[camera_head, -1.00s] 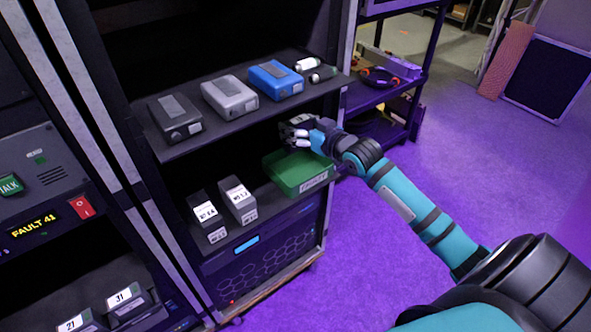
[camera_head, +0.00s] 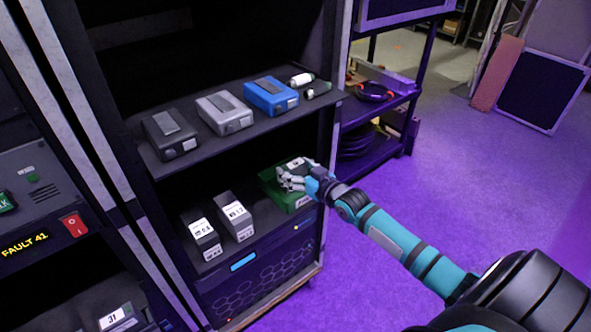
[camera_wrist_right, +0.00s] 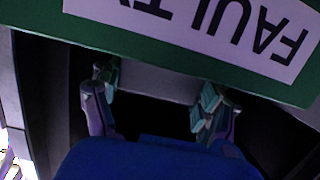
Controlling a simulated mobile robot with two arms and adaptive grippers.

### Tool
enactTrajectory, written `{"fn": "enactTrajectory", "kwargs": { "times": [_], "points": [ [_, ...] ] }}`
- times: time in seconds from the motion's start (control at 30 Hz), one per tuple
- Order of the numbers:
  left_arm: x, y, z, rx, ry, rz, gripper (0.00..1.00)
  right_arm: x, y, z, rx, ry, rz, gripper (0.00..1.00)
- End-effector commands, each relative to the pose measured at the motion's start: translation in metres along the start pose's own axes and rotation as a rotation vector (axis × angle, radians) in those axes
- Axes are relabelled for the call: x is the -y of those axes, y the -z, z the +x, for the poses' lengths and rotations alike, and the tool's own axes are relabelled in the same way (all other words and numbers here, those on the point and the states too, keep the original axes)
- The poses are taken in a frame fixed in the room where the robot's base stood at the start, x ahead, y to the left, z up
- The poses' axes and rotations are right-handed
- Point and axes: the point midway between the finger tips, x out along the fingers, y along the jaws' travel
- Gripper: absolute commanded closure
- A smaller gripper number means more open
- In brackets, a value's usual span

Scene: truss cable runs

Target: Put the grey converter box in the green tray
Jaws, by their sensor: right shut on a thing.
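The green tray (camera_head: 300,203) stands at the right end of the lower shelf; its front label reads FAULTY, upside down in the right wrist view (camera_wrist_right: 210,25). My right gripper (camera_head: 288,181) is at the tray, shut on a grey box (camera_head: 294,164), which I take to be the grey converter box. In the right wrist view my fingers (camera_wrist_right: 158,105) sit on both sides of the grey box (camera_wrist_right: 155,83), just past the tray's front wall. Whether the box touches the tray floor is hidden. My left gripper is not in view.
Two grey boxes with white labels (camera_head: 203,232) (camera_head: 236,212) stand left of the tray. The upper shelf (camera_head: 240,134) above it holds a dark box (camera_head: 172,133), a light grey box (camera_head: 224,111), a blue box (camera_head: 270,95) and two small cylinders (camera_head: 302,79). A rack upright (camera_head: 335,125) stands close right.

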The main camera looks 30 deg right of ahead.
Motion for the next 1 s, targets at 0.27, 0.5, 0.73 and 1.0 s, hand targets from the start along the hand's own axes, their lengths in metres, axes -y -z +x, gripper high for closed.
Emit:
{"fn": "enactTrajectory", "kwargs": {
  "times": [0.27, 0.5, 0.73, 1.0],
  "points": [
    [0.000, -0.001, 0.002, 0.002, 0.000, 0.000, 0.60, 0.000, -0.003, 0.001, 0.001, 0.000, 0.000, 0.05],
    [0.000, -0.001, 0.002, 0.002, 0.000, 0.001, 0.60, 0.000, -0.003, 0.001, 0.001, 0.000, 0.000, 0.00],
    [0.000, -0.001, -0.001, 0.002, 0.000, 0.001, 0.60, 0.000, -0.001, -0.010, 0.003, 0.001, 0.000, 0.00],
    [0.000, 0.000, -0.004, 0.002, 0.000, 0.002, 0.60, 0.001, -0.001, -0.067, 0.005, 0.001, -0.002, 0.00]
  ]
}}
